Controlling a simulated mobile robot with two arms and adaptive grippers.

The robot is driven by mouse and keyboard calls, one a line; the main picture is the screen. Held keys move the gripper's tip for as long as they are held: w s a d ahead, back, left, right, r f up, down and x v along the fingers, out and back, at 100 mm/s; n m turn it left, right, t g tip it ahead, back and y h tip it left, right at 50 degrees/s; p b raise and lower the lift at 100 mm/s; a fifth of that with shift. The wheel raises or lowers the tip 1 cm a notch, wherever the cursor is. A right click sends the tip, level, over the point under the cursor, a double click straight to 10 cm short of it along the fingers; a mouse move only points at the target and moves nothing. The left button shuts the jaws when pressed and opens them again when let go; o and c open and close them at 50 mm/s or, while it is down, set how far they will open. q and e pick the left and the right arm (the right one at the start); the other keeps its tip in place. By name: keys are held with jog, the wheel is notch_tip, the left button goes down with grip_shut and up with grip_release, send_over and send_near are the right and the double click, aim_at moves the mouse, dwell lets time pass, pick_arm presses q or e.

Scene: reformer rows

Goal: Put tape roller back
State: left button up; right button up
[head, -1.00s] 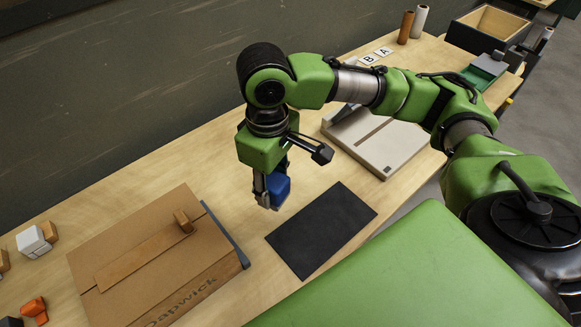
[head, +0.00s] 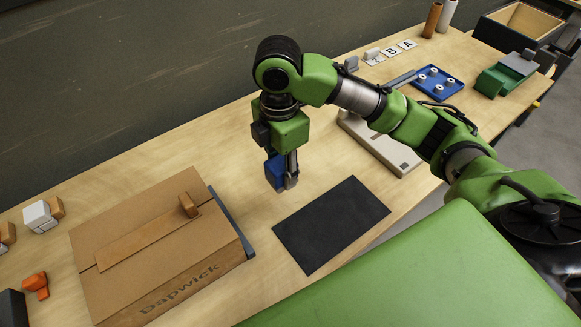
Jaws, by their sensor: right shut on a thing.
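My right gripper (head: 286,183) points down and is shut on a blue blocky thing (head: 274,171), which looks like the tape roller. It is held close over the table, between the carton and the black mat; I cannot tell whether it touches the wood. The closed brown carton (head: 130,243) stands at the left, with a strip of brown tape (head: 150,240) along its top and a small brown block (head: 188,205) at the strip's end. The black mat (head: 330,225) lies flat and empty to the right of the gripper. My left gripper is out of view.
A blue-grey edge (head: 231,222) shows along the carton's right side. A beige flat device (head: 385,148), a blue tray with white pegs (head: 437,83) and a green device (head: 505,75) stand farther right. White and orange small items (head: 36,284) lie left. A green surface (head: 440,270) fills the front.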

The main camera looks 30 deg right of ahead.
jog(key=w+d+f, duration=0.2)
jog(key=w+f, duration=0.1)
jog(key=w+d+f+p, duration=0.1)
jog(key=w+d+f, duration=0.2)
jog(key=w, duration=0.1)
jog(key=w+d+f+p, duration=0.1)
jog(key=w+d+f, duration=0.1)
jog(key=w, duration=0.1)
jog(key=shift+w+d+f, duration=0.25)
jog(key=shift+w+f, duration=0.05)
jog(key=shift+f, duration=0.1)
jog(key=shift+w+d+f, duration=0.15)
jog(key=shift+w+f, duration=0.1)
jog(key=shift+f, duration=0.1)
jog(key=shift+w+d+f, duration=0.1)
jog(key=shift+d+f, duration=0.05)
jog(key=shift+f, duration=1.6)
jog(key=o, duration=1.1)
jog(key=shift+f, duration=0.15)
jog(key=shift+c, duration=0.2)
